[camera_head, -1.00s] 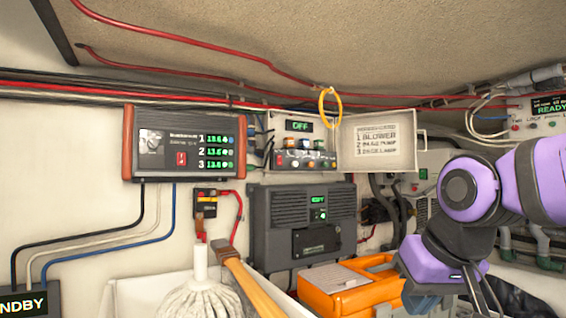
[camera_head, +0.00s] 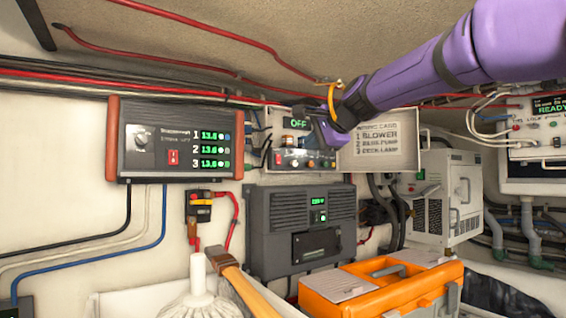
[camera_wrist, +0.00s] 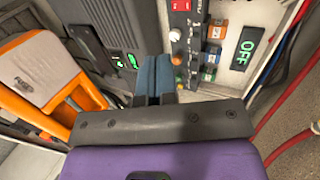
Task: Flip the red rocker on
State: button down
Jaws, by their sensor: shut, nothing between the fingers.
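A small open panel box (camera_head: 266,146) on the back wall has a green OFF display (camera_head: 297,123). A red rocker (camera_head: 278,159) sits at the lower left of its row of controls; what looks like it shows at the top edge of the wrist view (camera_wrist: 180,5). My gripper (camera_head: 305,112) is at the panel front, beside the OFF display, covering part of the controls. In the wrist view, the blue fingers (camera_wrist: 155,62) are together and empty, pointing at the panel's lower edge near an orange knob (camera_wrist: 178,60). I cannot tell whether they touch anything.
A charger (camera_head: 160,140) with its own red switch (camera_head: 173,157) hangs left. The lettered lid (camera_head: 378,145) stands open right. A yellow ring (camera_head: 331,98) hangs close to my wrist. A grey unit (camera_head: 290,215) and orange toolbox (camera_head: 395,290) are below.

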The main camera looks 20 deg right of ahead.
jog(key=shift+w+r, duration=0.2)
jog(key=shift+w, duration=0.15)
send_near(279, 164)
jog(key=x, duration=0.5)
jog(key=shift+f, duration=0.5)
jog(key=shift+w+a, duration=0.15)
jog(key=shift+w, duration=0.3)
jog(key=shift+w+a, duration=0.2)
jog(key=shift+w, duration=0.25)
jog(key=shift+f, duration=0.1)
jog(key=shift+w, duration=0.2)
